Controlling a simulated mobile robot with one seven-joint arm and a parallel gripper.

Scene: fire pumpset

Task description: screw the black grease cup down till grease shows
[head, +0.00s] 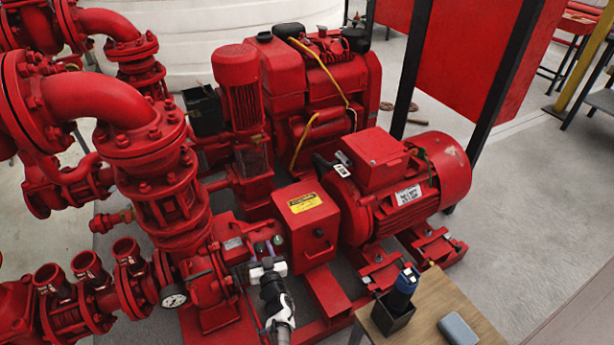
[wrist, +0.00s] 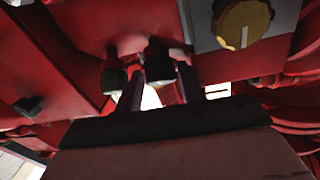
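The black grease cup (wrist: 158,60) shows in the wrist view, under the red pump housing (wrist: 90,25). My gripper (wrist: 161,80) has one finger on each side of the cup, and the fingers look closed against it. A dark green cup (wrist: 113,78) sits just left of the fingers. In the head view my gripper (head: 267,262) is low in the middle, at the small fittings on the pump, and hides most of the black cup. No grease can be made out.
A yellow knob (wrist: 243,24) sits right of the cup in the wrist view. In the head view, a red box with a yellow label (head: 305,203) stands right of my gripper, and a pressure gauge (head: 173,296) is left. A wooden table (head: 435,318) holds a black holder and a grey-blue case.

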